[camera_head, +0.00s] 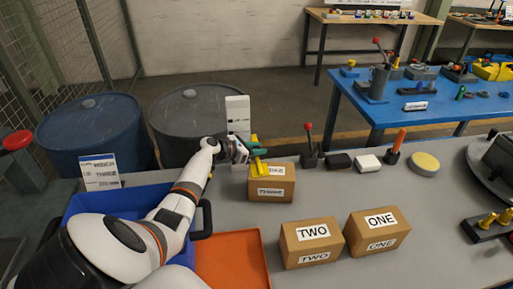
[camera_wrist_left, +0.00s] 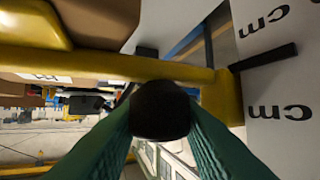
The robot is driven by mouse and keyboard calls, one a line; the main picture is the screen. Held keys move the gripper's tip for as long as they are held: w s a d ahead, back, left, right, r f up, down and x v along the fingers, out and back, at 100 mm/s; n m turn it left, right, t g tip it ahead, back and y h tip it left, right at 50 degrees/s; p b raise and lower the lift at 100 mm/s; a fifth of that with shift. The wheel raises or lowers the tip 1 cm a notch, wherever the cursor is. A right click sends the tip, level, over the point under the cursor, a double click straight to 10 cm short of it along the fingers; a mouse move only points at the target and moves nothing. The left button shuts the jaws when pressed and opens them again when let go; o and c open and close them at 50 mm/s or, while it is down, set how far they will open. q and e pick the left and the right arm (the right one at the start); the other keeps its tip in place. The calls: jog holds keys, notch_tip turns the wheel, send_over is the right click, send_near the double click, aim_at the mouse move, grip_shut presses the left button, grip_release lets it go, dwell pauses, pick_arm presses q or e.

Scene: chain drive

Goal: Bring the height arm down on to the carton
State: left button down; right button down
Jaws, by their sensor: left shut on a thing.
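The height arm (camera_head: 257,169) is a yellow bar on the white height post (camera_head: 238,117), which carries "cm" marks in the left wrist view (camera_wrist_left: 275,80). It lies over the top of the carton labelled THREE (camera_head: 271,187); I cannot tell whether it touches. My left gripper (camera_head: 252,150) is shut on the black knob (camera_wrist_left: 161,108) of the height arm, with a green finger on each side. The yellow bar (camera_wrist_left: 110,66) crosses the left wrist view close to a brown carton face. My right gripper is in neither view.
Cartons TWO (camera_head: 312,243) and ONE (camera_head: 377,232) stand in front on the grey bench. An orange tray (camera_head: 235,262) and a blue crate (camera_head: 85,204) lie near my left arm. A red-knobbed lever (camera_head: 309,147) stands just right of carton THREE.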

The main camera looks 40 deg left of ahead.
pick_arm(q)
jog(key=c, duration=1.4)
grip_release()
jog(key=shift+o, duration=0.2)
jog(key=shift+s, duration=0.1)
jog(key=v, duration=1.2)
jog(key=shift+r, duration=0.1)
